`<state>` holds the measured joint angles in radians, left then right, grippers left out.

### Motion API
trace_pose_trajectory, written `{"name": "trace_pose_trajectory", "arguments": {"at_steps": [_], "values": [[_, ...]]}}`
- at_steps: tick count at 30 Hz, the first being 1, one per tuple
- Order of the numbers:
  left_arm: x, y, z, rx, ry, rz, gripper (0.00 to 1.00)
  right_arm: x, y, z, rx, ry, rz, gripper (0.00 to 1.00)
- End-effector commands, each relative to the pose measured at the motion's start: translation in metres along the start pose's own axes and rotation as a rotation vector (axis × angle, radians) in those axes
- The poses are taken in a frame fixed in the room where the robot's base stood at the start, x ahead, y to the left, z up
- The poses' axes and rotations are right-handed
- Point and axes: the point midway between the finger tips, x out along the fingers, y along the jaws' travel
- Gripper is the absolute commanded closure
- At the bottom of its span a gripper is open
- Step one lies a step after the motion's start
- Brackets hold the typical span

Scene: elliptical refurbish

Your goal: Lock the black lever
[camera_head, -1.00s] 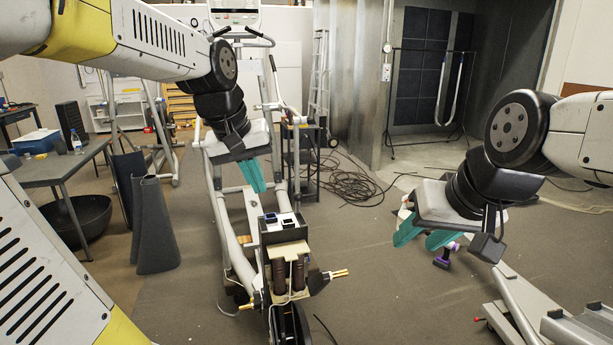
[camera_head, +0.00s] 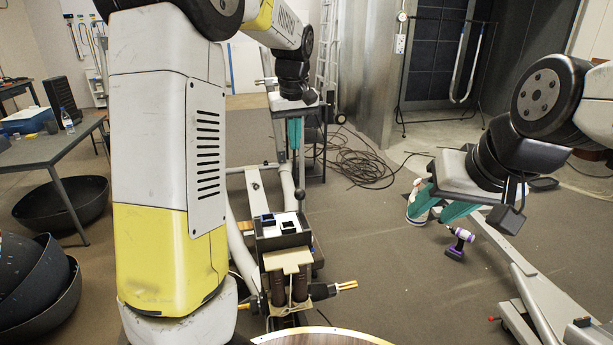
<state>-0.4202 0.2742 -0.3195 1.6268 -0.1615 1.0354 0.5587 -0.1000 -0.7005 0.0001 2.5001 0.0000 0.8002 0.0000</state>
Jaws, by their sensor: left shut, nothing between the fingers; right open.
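The elliptical machine's lower frame (camera_head: 254,190) runs up the middle of the head view. On it sits a dark box with a white top (camera_head: 283,232), with brown cylinders (camera_head: 290,287) in front. A dark part with copper-coloured tips (camera_head: 340,287) sticks out to the right; I cannot tell whether it is the black lever. My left gripper (camera_head: 295,138) is shut and empty, its teal fingers pointing down above the frame. My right gripper (camera_head: 436,208) is open and empty at the right, apart from the machine. My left arm hides the machine's upper part.
A purple and black drill (camera_head: 459,243) stands on the floor below my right gripper. A grey table (camera_head: 45,148) and black bowls (camera_head: 40,285) are at the left. Cables (camera_head: 365,165) lie coiled behind. A wood-rimmed round surface (camera_head: 320,335) shows at the bottom.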

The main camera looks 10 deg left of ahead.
Motion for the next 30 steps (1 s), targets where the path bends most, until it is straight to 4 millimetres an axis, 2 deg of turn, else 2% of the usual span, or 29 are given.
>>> {"name": "trace_pose_trajectory", "arguments": {"at_steps": [4, 8, 21, 25, 30], "values": [[0.005, 0.0, 0.0, 0.0, -0.002, -0.001, 1.0, 0.0, 0.0, 0.0, 0.0, 0.0, 0.0, 0.58], [0.021, -0.001, 0.001, 0.0, -0.003, -0.003, 1.0, 0.0, 0.0, 0.0, 0.0, 0.0, 0.0, 0.58], [0.111, 0.001, 0.004, 0.001, -0.003, -0.001, 1.0, 0.0, 0.0, 0.0, 0.0, 0.0, 0.0, 0.58], [0.126, 0.003, 0.01, 0.001, -0.003, -0.001, 1.0, 0.0, 0.0, 0.0, 0.0, 0.0, 0.0, 0.58], [0.136, 0.004, 0.014, 0.001, -0.001, 0.0, 1.0, 0.0, 0.0, 0.0, 0.0, 0.0, 0.0, 0.58]]}}
